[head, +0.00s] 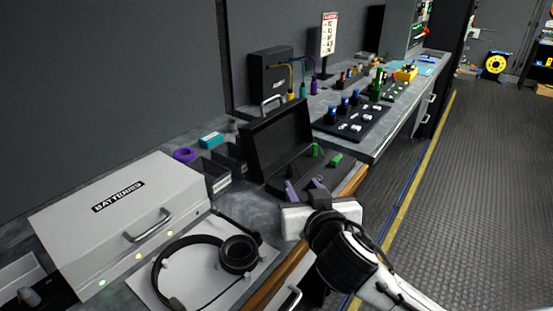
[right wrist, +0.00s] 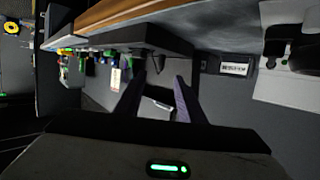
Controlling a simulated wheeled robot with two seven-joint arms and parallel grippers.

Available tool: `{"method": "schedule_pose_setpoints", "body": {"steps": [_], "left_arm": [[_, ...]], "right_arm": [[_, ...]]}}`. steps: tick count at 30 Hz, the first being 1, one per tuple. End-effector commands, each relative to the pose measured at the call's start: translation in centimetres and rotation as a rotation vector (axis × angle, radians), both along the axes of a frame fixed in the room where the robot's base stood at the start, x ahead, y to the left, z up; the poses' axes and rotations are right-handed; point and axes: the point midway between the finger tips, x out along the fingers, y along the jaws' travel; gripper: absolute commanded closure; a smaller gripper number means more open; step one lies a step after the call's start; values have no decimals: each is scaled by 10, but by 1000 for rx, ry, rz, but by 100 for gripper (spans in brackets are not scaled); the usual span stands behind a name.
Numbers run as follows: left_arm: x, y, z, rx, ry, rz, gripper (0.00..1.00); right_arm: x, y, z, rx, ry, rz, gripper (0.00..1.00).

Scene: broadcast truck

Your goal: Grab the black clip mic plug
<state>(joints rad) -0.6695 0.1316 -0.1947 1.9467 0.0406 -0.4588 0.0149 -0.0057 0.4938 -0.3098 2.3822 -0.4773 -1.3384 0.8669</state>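An open black case (head: 272,140) stands on the counter with its lid up. Small green pieces (head: 335,160) show in its tray. I cannot clearly pick out the black clip mic plug; dark parts blend into the black tray, and my gripper covers part of it. My right gripper (head: 305,190) is at the front edge of the case, fingers pointing toward it. In the right wrist view its two fingers (right wrist: 157,100) are spread apart with nothing seen between them. A small dark shape with a thin cable (right wrist: 158,62) shows beyond the fingertips, too unclear to name. My left gripper is not in view.
A grey batteries box (head: 120,220) and a headset (head: 238,254) on a pale mat lie to the left. Small dark bins (head: 212,175) stand beside the case. Farther back are a black connector board (head: 352,122) and a sign (head: 329,35). The floor at right is clear.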

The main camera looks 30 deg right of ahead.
Motion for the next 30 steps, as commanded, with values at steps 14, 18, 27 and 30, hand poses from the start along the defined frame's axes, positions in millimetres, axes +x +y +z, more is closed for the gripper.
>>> {"method": "schedule_pose_setpoints", "body": {"steps": [14,18,27,30], "left_arm": [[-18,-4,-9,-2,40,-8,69],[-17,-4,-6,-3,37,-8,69],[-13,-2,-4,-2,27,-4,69],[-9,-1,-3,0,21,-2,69]], "right_arm": [[47,-19,-15,-2,1,1,65],[63,-26,-17,-5,2,0,65],[92,-38,-27,-1,3,1,65],[92,-38,-28,-1,2,2,65]]}}
